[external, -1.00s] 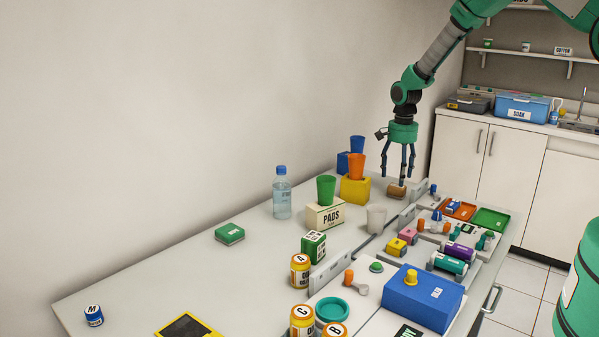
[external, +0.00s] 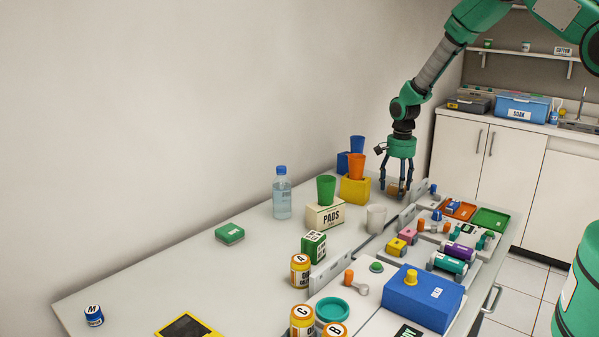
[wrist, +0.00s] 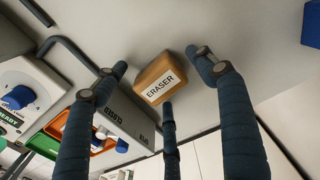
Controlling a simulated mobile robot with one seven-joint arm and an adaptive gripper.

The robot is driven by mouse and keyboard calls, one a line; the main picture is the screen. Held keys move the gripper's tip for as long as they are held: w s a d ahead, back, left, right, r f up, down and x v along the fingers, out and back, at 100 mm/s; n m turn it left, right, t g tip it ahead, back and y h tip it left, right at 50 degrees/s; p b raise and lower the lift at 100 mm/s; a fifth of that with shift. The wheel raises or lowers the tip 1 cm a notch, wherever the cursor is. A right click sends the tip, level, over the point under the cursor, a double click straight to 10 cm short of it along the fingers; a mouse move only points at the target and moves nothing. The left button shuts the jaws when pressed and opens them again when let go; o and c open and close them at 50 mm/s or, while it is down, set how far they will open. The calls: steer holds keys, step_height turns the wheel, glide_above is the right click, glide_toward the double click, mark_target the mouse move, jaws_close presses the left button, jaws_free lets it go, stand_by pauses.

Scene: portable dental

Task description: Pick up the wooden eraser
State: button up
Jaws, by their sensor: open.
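The wooden eraser (wrist: 157,76) is a small brown block with a white label reading ERASER, lying on the table in the wrist view. In the external view the wooden eraser (external: 393,189) is partly hidden behind my gripper's fingers. My gripper (external: 396,190) points down over it, its fingers spread around the eraser near table height. In the wrist view my gripper (wrist: 160,85) is open, with dark blue fingers on either side of and below the eraser. I cannot tell whether any finger touches it.
A grey divider (external: 416,199) stands close to the right of the eraser. A yellow block (external: 355,190) with an orange cup (external: 356,166) is just left, and a white cup (external: 375,218) is in front. Orange and green trays (external: 491,220) lie to the right.

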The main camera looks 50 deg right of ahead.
mark_target(397, 186)
stand_by(0.3)
steer(key=c, duration=1.4)
steer(key=shift+r+p, duration=0.7)
steer(key=shift+r, duration=4.3)
steer(key=shift+c, duration=0.2)
